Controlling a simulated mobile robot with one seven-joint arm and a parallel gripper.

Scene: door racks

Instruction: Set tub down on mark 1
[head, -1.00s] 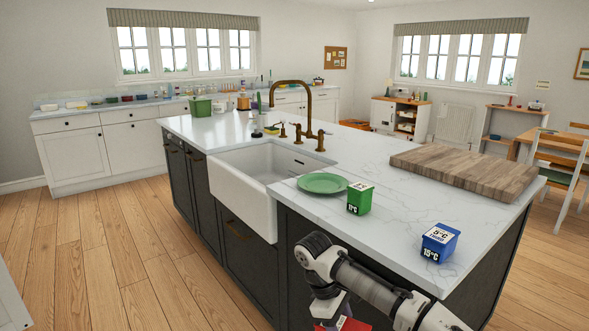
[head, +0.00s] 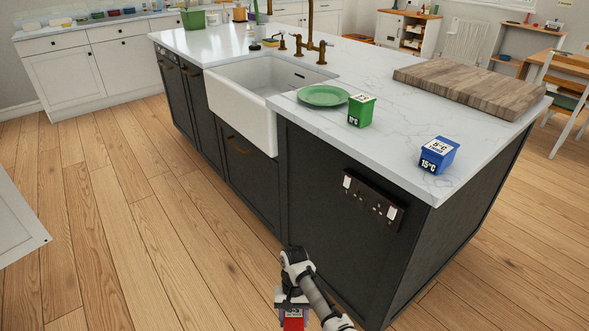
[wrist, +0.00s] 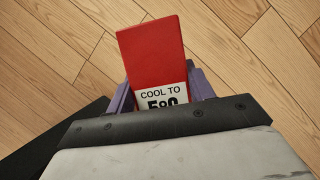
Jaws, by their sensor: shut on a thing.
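A red tub (wrist: 152,55) with a white "COOL TO" label is between the purple fingers of my gripper (wrist: 162,92) in the wrist view. The gripper is shut on it. In the head view the red tub (head: 293,323) shows at the bottom edge, under my gripper (head: 291,300), partly cut off by the frame. The tub is held in front of the island's dark side, below counter height, with wooden floor behind it. I see no mark that I can read as mark 1.
The island's marble top (head: 400,150) carries a green plate (head: 323,96), a green box (head: 361,111), a blue box (head: 438,155) and a wooden board (head: 470,88). A white sink (head: 245,120) is at its left. Wooden floor (head: 150,240) lies clear at left.

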